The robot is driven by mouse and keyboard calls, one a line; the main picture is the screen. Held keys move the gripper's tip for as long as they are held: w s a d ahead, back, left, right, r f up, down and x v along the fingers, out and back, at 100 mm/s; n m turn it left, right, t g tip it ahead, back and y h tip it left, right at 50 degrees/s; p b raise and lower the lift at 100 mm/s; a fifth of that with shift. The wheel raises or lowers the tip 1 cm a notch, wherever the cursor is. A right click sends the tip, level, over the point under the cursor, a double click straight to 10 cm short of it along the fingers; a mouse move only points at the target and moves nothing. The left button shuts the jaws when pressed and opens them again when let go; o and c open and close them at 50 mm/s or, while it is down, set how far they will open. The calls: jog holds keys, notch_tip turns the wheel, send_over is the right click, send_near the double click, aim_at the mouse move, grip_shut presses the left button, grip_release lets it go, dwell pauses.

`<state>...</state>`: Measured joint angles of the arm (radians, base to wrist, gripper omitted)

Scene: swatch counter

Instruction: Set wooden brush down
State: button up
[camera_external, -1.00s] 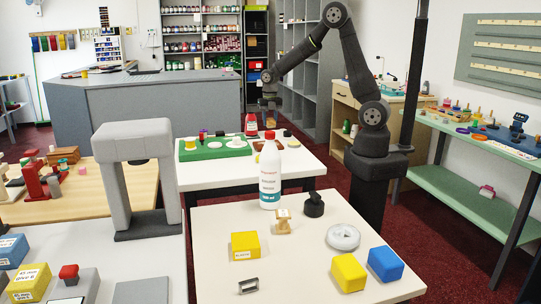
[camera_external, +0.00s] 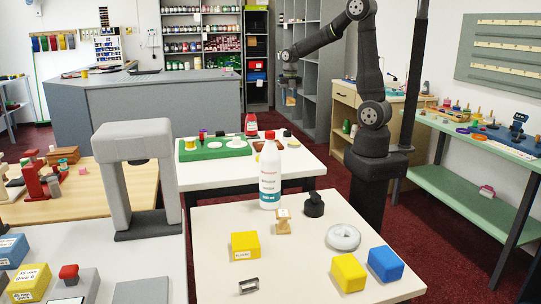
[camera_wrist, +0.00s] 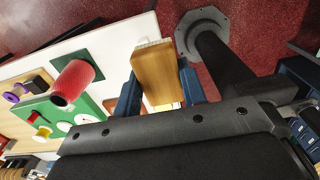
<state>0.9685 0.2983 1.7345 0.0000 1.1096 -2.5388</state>
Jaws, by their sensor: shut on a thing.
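The wooden brush (camera_wrist: 157,75) is a light brown block with a pale strip along its far end. It sits between the two blue fingers of my gripper (camera_wrist: 158,92) in the wrist view, and the gripper is shut on it. In the external view my gripper (camera_external: 290,84) is raised in the air, right of the green board, with a small tan part of the brush (camera_external: 290,100) showing below it.
The white middle table (camera_external: 300,165) bears a green board (camera_external: 215,147) with round white places and a red bottle (camera_external: 251,125).

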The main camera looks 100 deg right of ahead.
notch_tip(320, 180, up, 2)
jog(key=shift+r, duration=0.2)
jog(key=w+a+n, duration=0.2)
jog(key=w+a, duration=0.2)
jog(key=w, duration=0.4)
jog(key=w+a+r+n, duration=0.1)
jog(key=w+a+n, duration=0.1)
jog(key=w+a, duration=0.4)
jog(key=w+a+n, duration=0.2)
jog(key=w+a, duration=0.1)
jog(key=w, duration=0.6)
jog(key=w+a+n, duration=0.3)
jog(key=w+a, duration=0.3)
jog(key=a, duration=0.6)
jog(key=w+a+n, duration=0.2)
jog(key=w+a, duration=0.4)
jog(key=a, duration=0.6)
jog(key=n, duration=0.7)
send_over(294, 269)
jog(key=f, duration=1.7)
jog(key=shift+d+f, duration=0.2)
jog(key=shift+d, duration=0.15)
jog(key=shift+a+f, duration=0.3)
jog(key=shift+a, duration=0.15)
jog(key=shift+f, duration=1.9)
